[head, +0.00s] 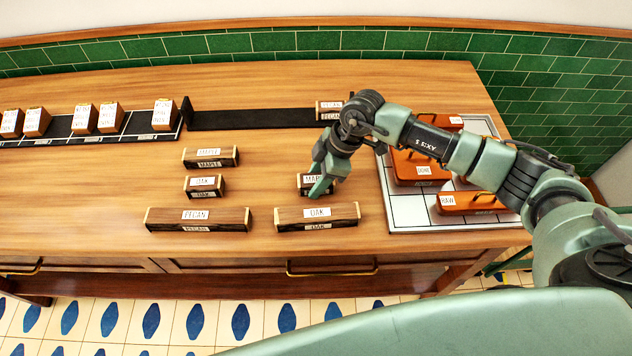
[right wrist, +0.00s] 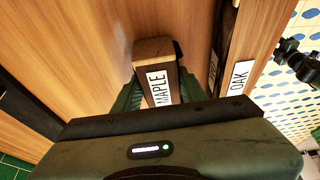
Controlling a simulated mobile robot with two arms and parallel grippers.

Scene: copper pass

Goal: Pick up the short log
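A short log marked MAPLE (head: 306,179) lies on the wooden table, partly hidden under my right gripper (head: 325,186). In the right wrist view, the short maple log (right wrist: 155,52) with its white label sits between the two green fingers of the right gripper (right wrist: 160,92), one finger on each side. I cannot tell whether the fingers press on it or leave a small gap. Another short log, marked OAK (head: 205,181), lies to the left. My left gripper is not in view.
A long OAK log (head: 345,214) lies close in front of the short maple log. A long PECAN log (head: 160,220) and a MAPLE log (head: 225,159) lie to the left. A black strip (head: 250,119) is behind. Copper boxes (head: 418,168) stand on a tiled tray (head: 397,213) at right.

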